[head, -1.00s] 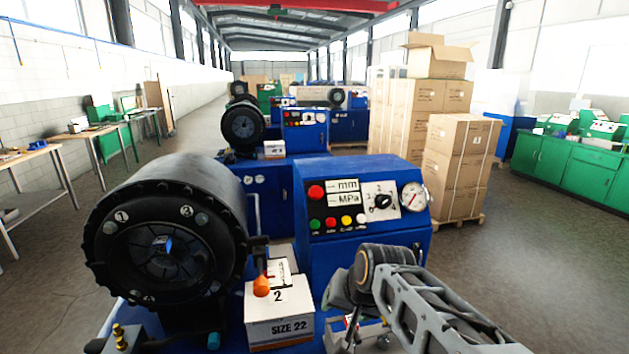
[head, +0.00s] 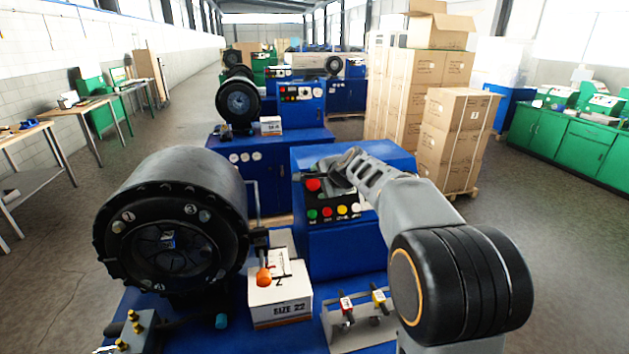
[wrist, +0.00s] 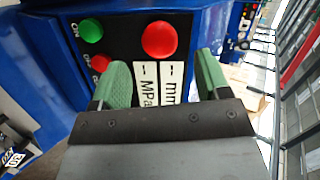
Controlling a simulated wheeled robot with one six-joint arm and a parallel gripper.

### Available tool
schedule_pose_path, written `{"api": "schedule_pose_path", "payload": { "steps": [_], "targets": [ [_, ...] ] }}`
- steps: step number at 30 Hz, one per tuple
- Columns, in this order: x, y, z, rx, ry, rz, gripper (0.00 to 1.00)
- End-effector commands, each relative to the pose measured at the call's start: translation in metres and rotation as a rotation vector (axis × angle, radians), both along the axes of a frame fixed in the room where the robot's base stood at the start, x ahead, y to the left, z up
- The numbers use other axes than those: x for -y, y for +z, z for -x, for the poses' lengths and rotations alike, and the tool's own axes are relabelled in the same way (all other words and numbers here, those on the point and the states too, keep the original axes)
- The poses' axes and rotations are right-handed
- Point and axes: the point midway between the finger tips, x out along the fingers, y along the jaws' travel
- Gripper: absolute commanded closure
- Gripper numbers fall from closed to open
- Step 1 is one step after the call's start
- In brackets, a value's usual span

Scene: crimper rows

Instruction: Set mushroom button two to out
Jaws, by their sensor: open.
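A red mushroom button (head: 313,185) is on the sloped control panel of the nearest blue crimper. In the wrist view this large red button (wrist: 159,39) shows at the top centre, face on. My gripper (wrist: 161,78) is open, its green fingertips left and right below the button and not closed around it. Labels reading mm and MPa (wrist: 160,82) show between the fingers. In the head view, my arm reaches over the right part of the panel, hiding its dial and gauge. Whether the button is in or out is unclear.
Small green (wrist: 91,30) and red (wrist: 101,63) buttons lie left of the mushroom button in the wrist view. The large black crimping head (head: 173,222) stands left of the panel. A rack with red and yellow handles (head: 360,318) is in front. More crimpers stand behind.

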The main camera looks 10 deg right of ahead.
Motion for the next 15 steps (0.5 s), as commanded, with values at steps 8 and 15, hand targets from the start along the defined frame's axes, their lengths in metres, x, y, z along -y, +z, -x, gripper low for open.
{"api": "schedule_pose_path", "payload": {
  "steps": [8, 15],
  "targets": [
    [-0.009, -0.021, -0.03, -0.002, 0.002, 0.002, 0.3],
    [-0.011, -0.027, -0.038, 0.0, 0.001, 0.002, 0.3]
  ]
}}
